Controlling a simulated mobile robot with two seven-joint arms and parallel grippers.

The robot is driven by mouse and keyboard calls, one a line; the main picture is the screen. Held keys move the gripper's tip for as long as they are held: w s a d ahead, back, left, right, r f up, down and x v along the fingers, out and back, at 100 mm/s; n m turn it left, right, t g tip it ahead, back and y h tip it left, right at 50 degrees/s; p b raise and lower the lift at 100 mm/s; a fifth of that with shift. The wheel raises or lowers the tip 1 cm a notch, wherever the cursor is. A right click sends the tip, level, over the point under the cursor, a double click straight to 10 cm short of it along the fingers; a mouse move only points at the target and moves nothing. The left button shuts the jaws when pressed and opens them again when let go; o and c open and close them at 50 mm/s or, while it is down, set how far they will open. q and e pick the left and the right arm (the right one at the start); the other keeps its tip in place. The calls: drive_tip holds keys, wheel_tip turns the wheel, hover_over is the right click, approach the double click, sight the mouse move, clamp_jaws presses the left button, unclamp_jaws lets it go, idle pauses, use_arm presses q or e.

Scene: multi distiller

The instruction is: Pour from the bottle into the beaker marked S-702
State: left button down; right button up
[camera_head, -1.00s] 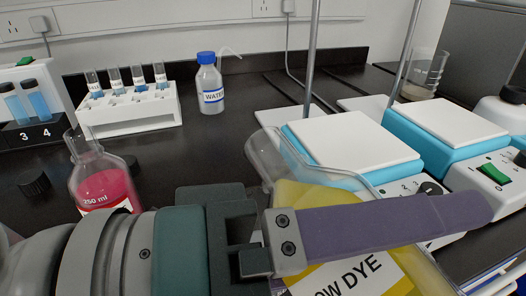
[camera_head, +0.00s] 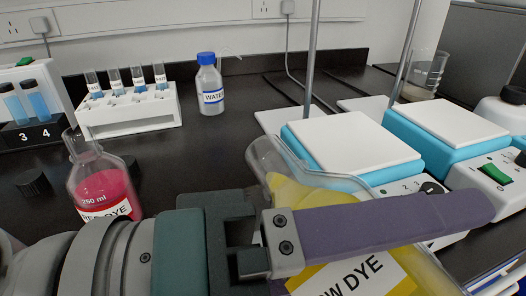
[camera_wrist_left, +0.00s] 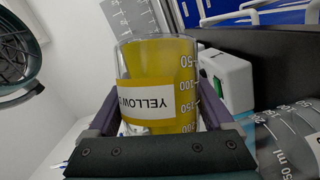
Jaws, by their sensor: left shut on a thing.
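My left gripper (camera_head: 470,210) is shut on a clear glass vessel (camera_head: 258,158) of yellow liquid with a YELLOW DYE label. In the head view the vessel leans, and the gripper finger covers part of it. In the left wrist view the same vessel (camera_wrist_left: 160,60) sits between both fingers, with volume marks on its side. A clear beaker (camera_head: 424,72) stands at the back right; I cannot read a mark on it. I see no S-702 mark on anything. Another graduated glass vessel (camera_wrist_left: 285,140) shows at the lower right of the wrist view. My right gripper is not in view.
A red dye bottle (camera_head: 102,185) stands at the left. A white tube rack (camera_head: 130,112) and a water wash bottle (camera_head: 210,85) stand behind. Two hot plates (camera_head: 352,140) (camera_head: 448,122) with metal rods are at the right.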

use_arm(q)
drive_tip(key=shift+s+d+n+h+b, duration=0.1)
drive_tip(key=shift+n+h+b, duration=0.4)
drive_tip(key=shift+n, duration=0.5)
idle(3.0)
